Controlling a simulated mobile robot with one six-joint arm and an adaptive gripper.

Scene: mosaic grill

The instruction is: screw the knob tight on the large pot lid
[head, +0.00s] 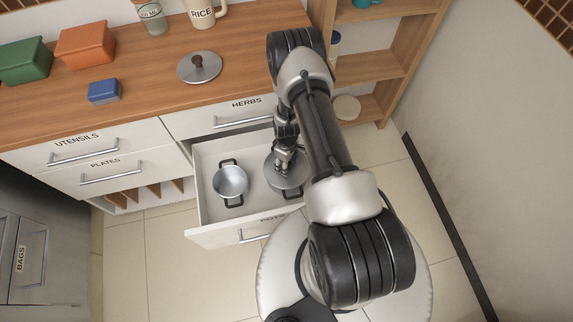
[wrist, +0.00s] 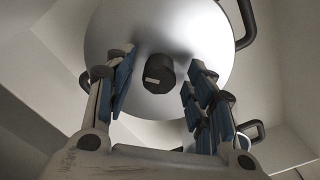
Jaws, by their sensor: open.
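The large pot lid (head: 284,181) is a round grey metal disc covering a pot in the open drawer; it fills the upper part of the wrist view (wrist: 110,30). Its black knob (wrist: 159,73) sits at the lid's centre and carries a small pale mark. The arm hides the knob in the head view. My gripper (head: 284,163) points down over the lid. In the wrist view my gripper (wrist: 160,78) is open, with one finger on each side of the knob and a visible gap on both sides. Whether the knob sits tight cannot be told.
A smaller open pot (head: 230,182) stands left of the lidded pot in the drawer (head: 198,190). Another lid (head: 186,72) with a brown knob lies on the wooden counter (head: 150,88). Drawer walls stand close around the pots. A shelf unit (head: 372,66) rises at the right.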

